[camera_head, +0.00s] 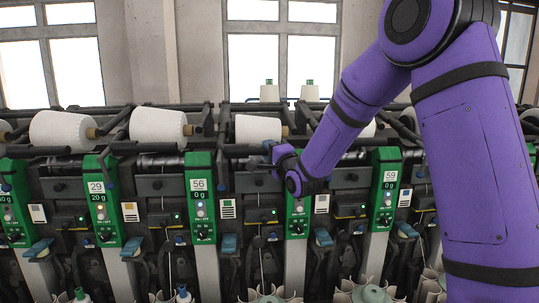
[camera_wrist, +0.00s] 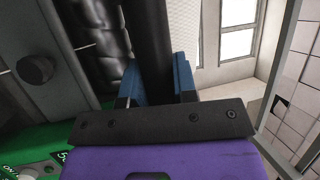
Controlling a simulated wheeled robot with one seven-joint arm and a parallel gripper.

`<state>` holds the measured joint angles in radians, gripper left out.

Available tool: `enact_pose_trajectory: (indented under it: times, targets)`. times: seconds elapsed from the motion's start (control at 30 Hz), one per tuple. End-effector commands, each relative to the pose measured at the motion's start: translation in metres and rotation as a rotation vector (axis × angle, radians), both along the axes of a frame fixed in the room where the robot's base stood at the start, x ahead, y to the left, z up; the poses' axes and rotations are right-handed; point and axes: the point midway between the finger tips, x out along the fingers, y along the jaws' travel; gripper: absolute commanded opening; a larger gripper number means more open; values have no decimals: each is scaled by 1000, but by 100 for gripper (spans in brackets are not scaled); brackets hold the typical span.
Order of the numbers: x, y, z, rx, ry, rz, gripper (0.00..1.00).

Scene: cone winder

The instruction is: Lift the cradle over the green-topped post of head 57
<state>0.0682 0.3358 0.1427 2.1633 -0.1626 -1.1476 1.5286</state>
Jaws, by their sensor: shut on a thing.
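My gripper (camera_head: 268,153) is at the top of a green-topped post (camera_head: 297,215) between the posts marked 56 and 59. My wrist covers the top of this post, so its number is hidden in the head view. In the wrist view, the two blue fingers of my gripper (camera_wrist: 157,78) are shut on a dark bar of the cradle (camera_wrist: 150,35), one on each side. Part of a digit label shows on the green post top (camera_wrist: 45,168) at the lower left. A white cone (camera_head: 256,129) sits behind my gripper, its far right partly hidden by my arm.
The post of head 56 (camera_head: 200,200) stands left and the post of head 59 (camera_head: 385,190) stands right. Other white cones (camera_head: 158,125) and dark cradle arms line the machine's top. Windows (camera_head: 285,60) and a wall lie behind, with open space above the machine.

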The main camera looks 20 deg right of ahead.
Motion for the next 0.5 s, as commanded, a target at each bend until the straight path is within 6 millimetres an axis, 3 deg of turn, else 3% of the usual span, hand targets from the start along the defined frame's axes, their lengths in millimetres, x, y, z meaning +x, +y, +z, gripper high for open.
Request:
enact_pose_trajectory:
  times: [0.03,0.5]
  targets:
    - [-2,0,13,3,6,-1,0]
    - [-15,3,89,34,155,-2,0]
